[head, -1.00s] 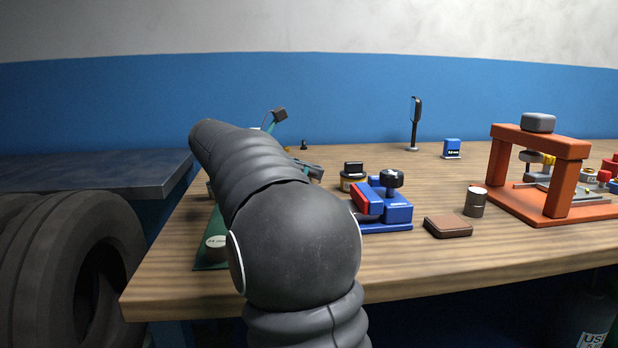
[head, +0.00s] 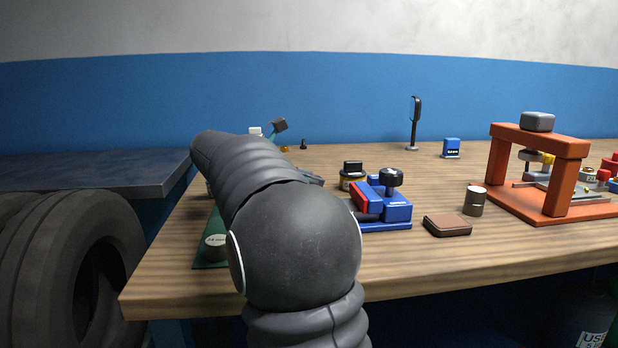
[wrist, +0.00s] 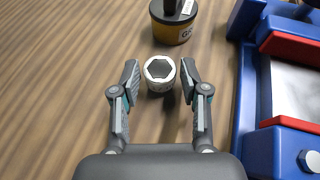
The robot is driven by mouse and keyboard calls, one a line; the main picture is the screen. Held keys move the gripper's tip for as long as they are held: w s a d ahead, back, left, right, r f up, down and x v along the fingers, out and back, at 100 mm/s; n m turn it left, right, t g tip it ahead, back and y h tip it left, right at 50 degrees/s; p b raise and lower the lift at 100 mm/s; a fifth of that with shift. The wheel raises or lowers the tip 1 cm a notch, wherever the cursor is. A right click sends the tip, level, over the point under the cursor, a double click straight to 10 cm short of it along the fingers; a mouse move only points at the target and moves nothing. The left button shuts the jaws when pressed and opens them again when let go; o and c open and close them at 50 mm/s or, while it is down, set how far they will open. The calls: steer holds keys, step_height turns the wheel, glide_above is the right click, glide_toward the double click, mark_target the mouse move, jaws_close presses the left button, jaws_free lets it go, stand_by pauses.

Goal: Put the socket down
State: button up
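A silver socket (wrist: 160,72) with a hexagonal opening shows in the wrist view, upright between the fingertips of my gripper (wrist: 160,80). The fingers stand apart, one on each side, and narrow gaps seem to show beside the socket. Its lower end is hard to see, so I cannot tell for sure whether it touches the wooden table (head: 440,265). In the head view my arm hides the gripper's fingers and this socket.
A labelled jar with a dark lid (wrist: 172,24) stands just beyond the socket. A blue and red fixture (wrist: 262,75) is close on the right. Bare wood lies left of the gripper.

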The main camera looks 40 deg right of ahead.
steer(key=shift+o, duration=0.2)
steer(key=shift+r, duration=0.2)
steer(key=v, duration=0.4)
steer(key=p+v, duration=0.1)
steer(key=v, duration=0.7)
steer(key=shift+r, duration=0.35)
steer(key=shift+w, duration=0.1)
